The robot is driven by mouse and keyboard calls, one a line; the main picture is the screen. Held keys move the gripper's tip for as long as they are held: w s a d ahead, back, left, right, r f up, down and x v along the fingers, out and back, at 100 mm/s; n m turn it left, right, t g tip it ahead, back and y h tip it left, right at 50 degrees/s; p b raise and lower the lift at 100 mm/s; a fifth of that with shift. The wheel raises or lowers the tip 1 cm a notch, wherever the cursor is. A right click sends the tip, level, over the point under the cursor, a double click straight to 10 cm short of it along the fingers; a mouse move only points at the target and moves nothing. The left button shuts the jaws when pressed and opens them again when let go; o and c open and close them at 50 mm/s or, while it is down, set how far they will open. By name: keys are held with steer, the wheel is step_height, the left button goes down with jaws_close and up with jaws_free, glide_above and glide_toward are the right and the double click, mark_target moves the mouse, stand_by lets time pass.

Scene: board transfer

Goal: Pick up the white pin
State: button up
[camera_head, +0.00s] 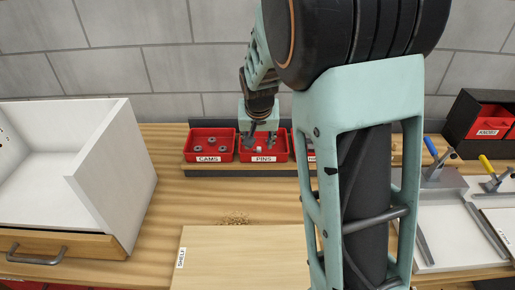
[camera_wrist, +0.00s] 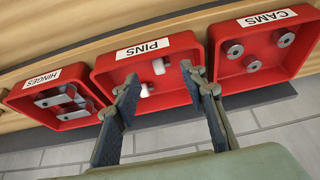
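Two small white pins lie in the red bin labelled PINS (camera_wrist: 107,72); one pin (camera_wrist: 159,66) is nearer the label and the other (camera_wrist: 147,90) is beside the left finger. My gripper (camera_wrist: 158,78) is open, with its dark fingers apart on either side of the pins and nothing held between them. In the head view my gripper (camera_head: 260,138) points down over the PINS bin (camera_head: 281,157). I cannot tell how far the fingertips are above the bin floor. My wrist and fingers hide most of that bin's inside in the head view.
The CAMS bin (camera_head: 209,160) with several grey discs is left of the PINS bin; the HINGES bin (camera_wrist: 41,82) is on its other side. A white cabinet (camera_head: 112,165) stands at left, a SHELF board (camera_head: 245,255) in front. Clamps (camera_head: 437,165) are at right.

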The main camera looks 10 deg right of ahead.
mark_target(257, 151)
steer(key=shift+a+p+x, duration=0.2)
steer(key=shift+p+x, duration=0.15)
steer(key=shift+x, duration=2.1)
steer(key=shift+w, duration=0.1)
steer(key=shift+c, duration=0.6)
steer(key=c, duration=0.7)
